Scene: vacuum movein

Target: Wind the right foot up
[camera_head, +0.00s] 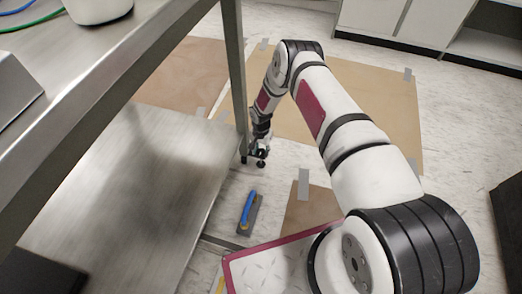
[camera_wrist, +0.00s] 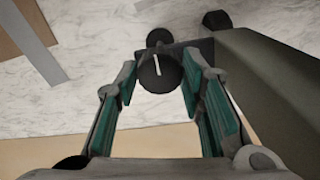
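The right foot is at the bottom of the metal bench leg (camera_head: 235,85). In the wrist view its round dark knob (camera_wrist: 160,76) carries a white line and lies between my fingertips. A smaller dark round part (camera_wrist: 158,38) shows just beyond it, beside a dark bracket joined to the leg (camera_wrist: 275,90). My gripper (camera_wrist: 160,70) is open, with teal pads on both sides of the knob. I cannot tell whether either pad touches it. In the head view my gripper (camera_head: 259,148) is low beside the leg's base and small, partly merging with the dark foot parts.
The bench's steel lower shelf (camera_head: 120,190) is at left. Brown sheets (camera_head: 370,100) are taped to the pale floor. White cabinets (camera_head: 400,20) stand at the back.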

